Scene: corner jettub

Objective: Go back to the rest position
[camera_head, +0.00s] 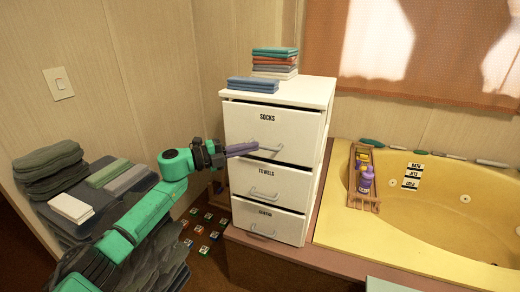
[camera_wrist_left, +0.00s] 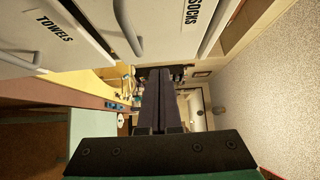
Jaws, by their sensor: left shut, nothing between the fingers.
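My left gripper (camera_head: 243,149) reaches in from the left in the head view. Its fingers are shut with nothing between them, in front of the top drawer, labelled SOCKS (camera_head: 268,130). In the head view the fingertips overlap the left end of that drawer's handle; I cannot tell whether they touch it. In the left wrist view the closed fingers (camera_wrist_left: 158,100) point away from the camera, with the SOCKS drawer (camera_wrist_left: 170,25) and the TOWELS drawer (camera_wrist_left: 50,35) at the upper left. The SOCKS drawer front stands slightly forward of the cabinet. My right gripper is not in view.
The white cabinet (camera_head: 318,93) bears stacks of folded cloths (camera_head: 274,60). A yellow corner tub (camera_head: 440,215) with a wooden rack (camera_head: 353,185) holding bottles is at right. Folded dark towels (camera_head: 48,170) lie at left, near my arm. Small tiles lie on the floor.

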